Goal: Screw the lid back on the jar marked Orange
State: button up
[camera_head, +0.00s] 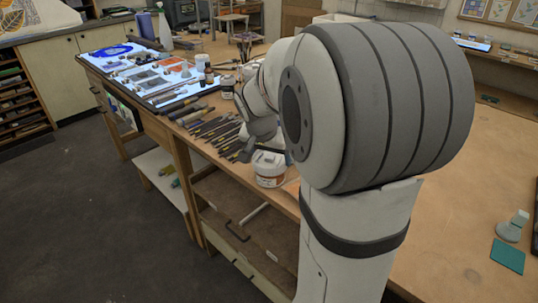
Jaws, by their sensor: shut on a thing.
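A white jar (270,180) with an orange-brown mark on its label stands near the front edge of the wooden bench, beside my arm. A pale lid (268,157) shows at the top of the jar; whether it is seated or threaded cannot be told. My gripper (256,148) points down at the jar's top and is shut on the lid. The fingertips are small and partly hidden, so the exact grip is unclear. My large grey and white arm covers the bench to the right of the jar.
Several brushes and tools (215,130) lie left of the jar. A teal square (508,256) and a pale stopper-like object (513,227) sit at right on clear bench.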

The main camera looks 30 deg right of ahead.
jog(key=shift+w+f+m+g+b, duration=0.15)
jog(key=shift+m+g+b, duration=0.15)
jog(key=shift+m+b, duration=0.75)
jog(key=shift+m+g+h+b, duration=0.4)
jog(key=shift+m+g+b, duration=0.35)
jog(key=shift+m, duration=0.8)
jog(key=shift+m, duration=0.3)
jog(key=m+g, duration=0.1)
jog(key=m, duration=0.2)
jog(key=m+g+b, duration=0.1)
jog(key=m, duration=0.1)
jog(key=shift+w+m, duration=0.2)
jog(key=shift+m, duration=0.2)
jog(key=o, duration=0.8)
